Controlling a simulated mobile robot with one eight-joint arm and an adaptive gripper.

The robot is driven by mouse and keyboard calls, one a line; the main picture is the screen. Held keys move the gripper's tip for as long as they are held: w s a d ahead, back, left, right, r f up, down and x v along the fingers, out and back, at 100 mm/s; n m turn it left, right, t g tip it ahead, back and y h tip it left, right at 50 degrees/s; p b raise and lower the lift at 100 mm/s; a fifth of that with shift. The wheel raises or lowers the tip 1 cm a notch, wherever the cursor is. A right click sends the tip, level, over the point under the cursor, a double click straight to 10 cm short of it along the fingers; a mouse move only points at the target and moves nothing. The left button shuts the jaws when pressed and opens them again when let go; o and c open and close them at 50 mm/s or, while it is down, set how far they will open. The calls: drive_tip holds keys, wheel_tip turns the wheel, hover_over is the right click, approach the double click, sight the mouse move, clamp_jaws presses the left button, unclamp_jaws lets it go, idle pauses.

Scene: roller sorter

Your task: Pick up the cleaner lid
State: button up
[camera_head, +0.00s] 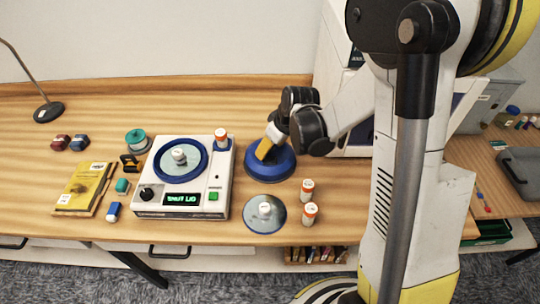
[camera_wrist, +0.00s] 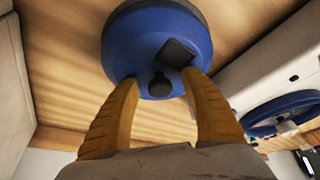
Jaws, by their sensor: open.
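The cleaner lid appears to be the round blue piece (camera_head: 270,168) on the table, right of the white machine. In the wrist view the lid (camera_wrist: 135,45) shows a black knob (camera_wrist: 160,86) and a dark square patch. My gripper (camera_head: 264,149) is over the lid. In the wrist view my gripper (camera_wrist: 168,82) is open, with a yellow finger on each side of the knob; I cannot tell whether they touch it.
Another bottle (camera_head: 221,138) is at the machine's back corner. A yellow book (camera_head: 83,185) and small items lie left. The back left table is mostly clear.

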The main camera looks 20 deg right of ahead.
clamp_jaws()
drive_tip(key=shift+r, duration=0.1)
